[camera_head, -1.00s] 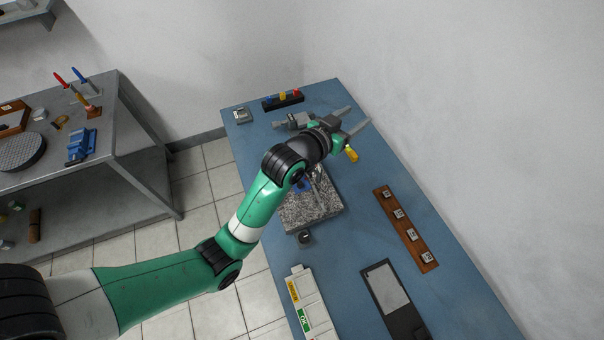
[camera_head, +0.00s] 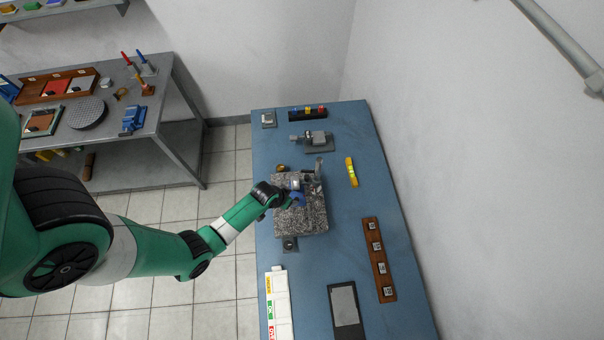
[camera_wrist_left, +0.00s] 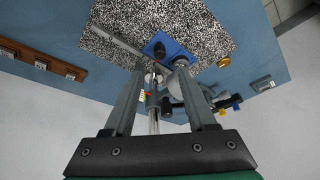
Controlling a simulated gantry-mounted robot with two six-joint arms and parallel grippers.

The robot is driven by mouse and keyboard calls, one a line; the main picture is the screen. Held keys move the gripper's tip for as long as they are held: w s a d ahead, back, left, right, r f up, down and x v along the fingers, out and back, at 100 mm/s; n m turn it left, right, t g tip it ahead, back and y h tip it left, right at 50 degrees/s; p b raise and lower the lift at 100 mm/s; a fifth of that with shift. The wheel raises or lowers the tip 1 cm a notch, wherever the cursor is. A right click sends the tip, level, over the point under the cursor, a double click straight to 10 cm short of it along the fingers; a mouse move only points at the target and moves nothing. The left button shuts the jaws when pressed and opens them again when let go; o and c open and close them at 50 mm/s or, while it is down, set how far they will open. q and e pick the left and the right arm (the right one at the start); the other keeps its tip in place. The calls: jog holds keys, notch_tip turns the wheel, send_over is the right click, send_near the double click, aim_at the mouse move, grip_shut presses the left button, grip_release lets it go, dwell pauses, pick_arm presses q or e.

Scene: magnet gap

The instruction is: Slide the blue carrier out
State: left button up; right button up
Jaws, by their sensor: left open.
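The blue carrier (camera_wrist_left: 178,51), a flat blue plate with a dark knob (camera_wrist_left: 158,50), lies on the speckled granite block (camera_wrist_left: 115,22) in the left wrist view. In the head view a blue patch of it (camera_head: 298,199) shows on the granite block (camera_head: 314,218), partly hidden by my arm. My left gripper (camera_wrist_left: 159,72) is open. Its two fingers point toward the carrier, with metal fixture parts showing between and beside them. I cannot tell whether the fingers touch anything. My right gripper is not in view.
A metal post (camera_head: 319,168) stands at the block's far edge. A yellow level (camera_head: 352,172), a grey vise-like device (camera_head: 315,140), a wooden strip (camera_head: 379,260) with several small blocks, a white labelled box (camera_head: 278,303) and a dark tray (camera_head: 345,308) surround it on the blue table.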

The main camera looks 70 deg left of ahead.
aim_at(296, 199)
pick_arm(q)
jog(key=b+x, duration=0.6)
jog(key=x, duration=0.4)
jog(key=shift+w+a+f+b, duration=0.15)
jog(key=shift+w+f+b, duration=0.15)
jog(key=shift+f+b, duration=0.15)
grip_shut()
dwell(0.7)
